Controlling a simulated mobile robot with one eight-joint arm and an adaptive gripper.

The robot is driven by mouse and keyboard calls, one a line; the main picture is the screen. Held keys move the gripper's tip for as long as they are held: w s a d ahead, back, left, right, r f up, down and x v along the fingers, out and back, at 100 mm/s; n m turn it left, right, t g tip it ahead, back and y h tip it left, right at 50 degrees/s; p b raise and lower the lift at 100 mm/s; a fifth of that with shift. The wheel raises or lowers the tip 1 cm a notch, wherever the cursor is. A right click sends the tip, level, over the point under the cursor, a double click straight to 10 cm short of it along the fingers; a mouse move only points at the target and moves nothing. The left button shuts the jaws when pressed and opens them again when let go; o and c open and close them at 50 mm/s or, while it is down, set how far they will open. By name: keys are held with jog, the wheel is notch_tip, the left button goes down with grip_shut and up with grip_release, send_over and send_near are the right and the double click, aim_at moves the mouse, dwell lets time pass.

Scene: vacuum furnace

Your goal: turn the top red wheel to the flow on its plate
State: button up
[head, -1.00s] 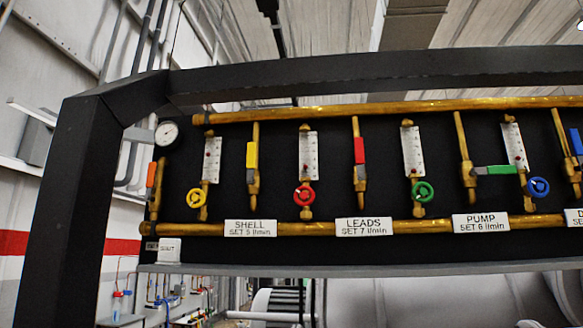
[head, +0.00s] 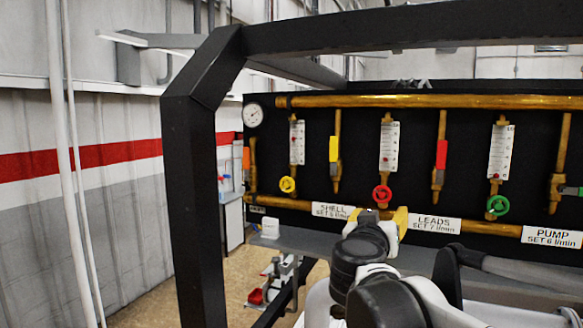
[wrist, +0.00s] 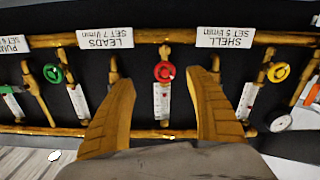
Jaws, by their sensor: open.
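The red wheel (head: 382,194) sits on the brass pipe below a white flow tube (head: 388,147), left of the plate reading LEADS, SET 7 l/min (head: 433,223). A small red float shows in the tube, its exact reading too small to tell. My gripper (head: 378,213) is open just below the wheel in the head view. In the wrist view, which is upside down, the red wheel (wrist: 165,72) lies between the two yellow fingers of my gripper (wrist: 158,80), with a gap on both sides. I cannot tell whether the fingertips reach its depth.
A yellow wheel (head: 288,184) and a green wheel (head: 498,205) flank it on the black panel. Yellow (head: 334,149) and red (head: 441,154) lever handles hang between the tubes. A thick black frame post (head: 195,200) stands left. A grey ledge (head: 310,240) runs below.

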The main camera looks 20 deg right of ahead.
aim_at(382, 196)
jog(key=x, duration=0.3)
jog(key=r+p+x, duration=0.1)
jog(key=x, duration=0.3)
jog(key=w+p+x, duration=0.1)
jog(key=x, duration=0.3)
jog(key=shift+s+a+r, duration=0.1)
jog(key=shift+a+r, duration=0.25)
jog(key=shift+c, duration=0.4)
jog(key=c, duration=1.1)
